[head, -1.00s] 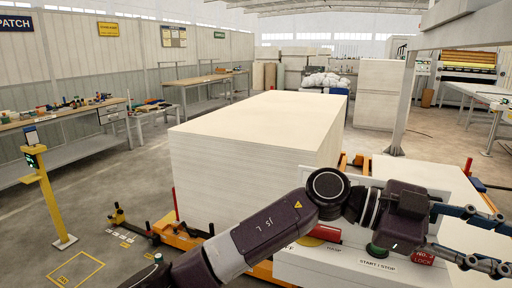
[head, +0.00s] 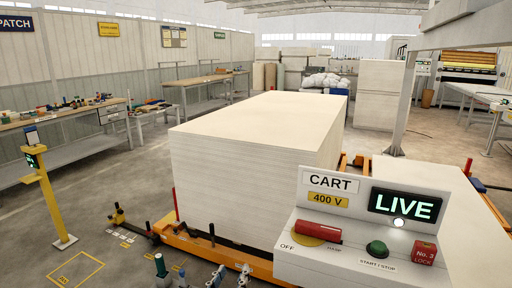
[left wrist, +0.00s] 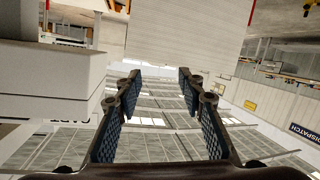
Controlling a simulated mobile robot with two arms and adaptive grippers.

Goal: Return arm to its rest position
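My left gripper (head: 229,277) shows only as fingertips at the bottom edge of the head view, left of the cart control box (head: 290,262). The arm behind it is out of that view. In the left wrist view the same gripper (left wrist: 157,88) has its two fingers well apart, with nothing between them. The control box carries a lit LIVE display (head: 405,206), a red handle (head: 318,232) lying sideways, a green START/STOP button (head: 376,249) and a red No. 3 LOCK block (head: 424,253). My right gripper is not in view.
A large stack of pale boards (head: 240,175) stands on an orange cart behind the control box. A yellow post (head: 48,195) stands at left, with a workbench (head: 60,119) behind it. A grey gantry post (head: 403,105) rises at right.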

